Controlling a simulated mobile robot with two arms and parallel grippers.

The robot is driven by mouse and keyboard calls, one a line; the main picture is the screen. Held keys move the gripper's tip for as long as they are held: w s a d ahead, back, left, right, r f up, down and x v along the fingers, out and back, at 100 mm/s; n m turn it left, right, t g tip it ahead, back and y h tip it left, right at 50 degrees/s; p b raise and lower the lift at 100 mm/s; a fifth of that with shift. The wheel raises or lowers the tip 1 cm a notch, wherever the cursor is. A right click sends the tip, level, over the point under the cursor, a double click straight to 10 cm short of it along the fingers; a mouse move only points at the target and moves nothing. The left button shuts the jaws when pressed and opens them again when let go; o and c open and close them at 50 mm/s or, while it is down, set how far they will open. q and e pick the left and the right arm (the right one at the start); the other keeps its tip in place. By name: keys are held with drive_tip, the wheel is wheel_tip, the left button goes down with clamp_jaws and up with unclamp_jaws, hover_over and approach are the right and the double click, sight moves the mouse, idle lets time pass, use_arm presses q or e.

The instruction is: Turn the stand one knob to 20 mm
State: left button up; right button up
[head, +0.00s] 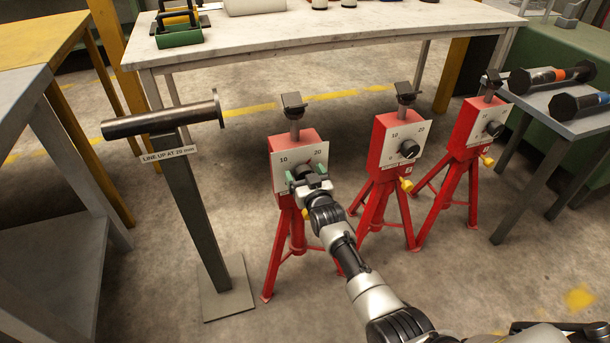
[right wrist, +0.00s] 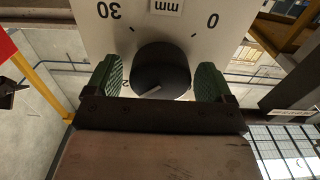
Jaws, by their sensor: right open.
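Three red tripod stands each carry a white dial plate and a black knob; their name labels are too small to read. My right gripper (head: 307,181) is at the knob of the leftmost stand (head: 283,150). In the right wrist view, that black knob (right wrist: 162,68) lies between the two green finger pads (right wrist: 162,85), which are open with a gap at each side. The dial plate (right wrist: 170,25) appears upside down, showing 30, 0 and mm. A white mark on the knob points lower left; the scale there is hidden. My left gripper is not in view.
A steel spool bar (head: 165,119) rests on a grey post labelled "LINE UP AT 20 mm", left of the stands. The middle stand (head: 385,145) and right stand (head: 468,130) are close by. A white table (head: 330,38) is behind; dark dumbbell-shaped parts lie on the right.

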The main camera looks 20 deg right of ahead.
drive_tip(key=shift+s, duration=0.1)
drive_tip(key=shift+s, duration=0.25)
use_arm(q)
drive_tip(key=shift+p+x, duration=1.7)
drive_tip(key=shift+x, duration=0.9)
use_arm(e)
drive_tip(key=s, duration=1)
drive_tip(key=shift+d, duration=0.15)
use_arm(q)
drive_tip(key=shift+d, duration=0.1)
